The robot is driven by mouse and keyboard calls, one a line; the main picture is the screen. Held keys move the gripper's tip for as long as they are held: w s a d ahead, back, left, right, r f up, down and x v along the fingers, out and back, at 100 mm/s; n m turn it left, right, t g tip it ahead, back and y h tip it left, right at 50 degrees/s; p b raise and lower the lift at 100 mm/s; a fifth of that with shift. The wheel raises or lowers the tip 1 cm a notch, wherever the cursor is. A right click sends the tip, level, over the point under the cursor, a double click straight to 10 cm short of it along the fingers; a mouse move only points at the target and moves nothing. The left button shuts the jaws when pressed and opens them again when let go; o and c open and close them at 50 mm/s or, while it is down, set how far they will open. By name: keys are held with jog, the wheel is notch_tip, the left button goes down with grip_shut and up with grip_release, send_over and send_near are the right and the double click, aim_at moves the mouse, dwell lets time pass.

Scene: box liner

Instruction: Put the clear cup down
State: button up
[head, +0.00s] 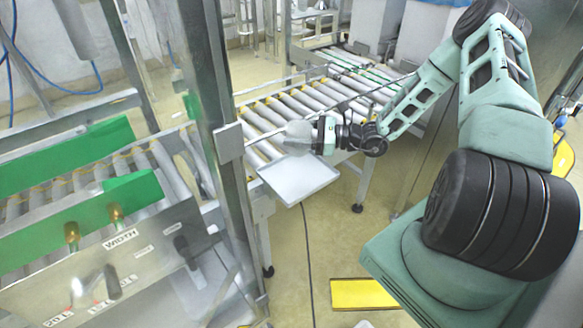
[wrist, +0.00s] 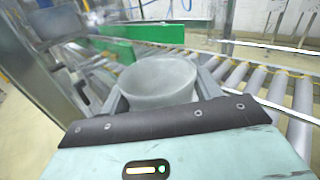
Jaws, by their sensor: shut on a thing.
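The clear cup (wrist: 158,82) is a translucent, greyish cup, seen in the wrist view with its round rim facing the camera. My gripper (wrist: 160,95) is shut on it, with a finger on either side. In the head view the cup (head: 299,131) shows as a pale shape at the end of my arm, in front of my gripper (head: 318,135). The fingertips are small and partly hidden in the head view.
A roller conveyor (head: 270,113) runs behind the cup. A metal post (head: 222,130) stands close to its left. A machine with green side guides (head: 65,158) and a control panel fills the left. A yellow step (head: 362,293) lies on the floor, which is open below the plate.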

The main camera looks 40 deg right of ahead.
notch_tip(320, 180, down, 9)
jog(key=shift+f, duration=0.2)
dwell(0.3)
jog(key=shift+f, duration=0.1)
jog(key=shift+f, duration=0.1)
jog(key=o, duration=0.9)
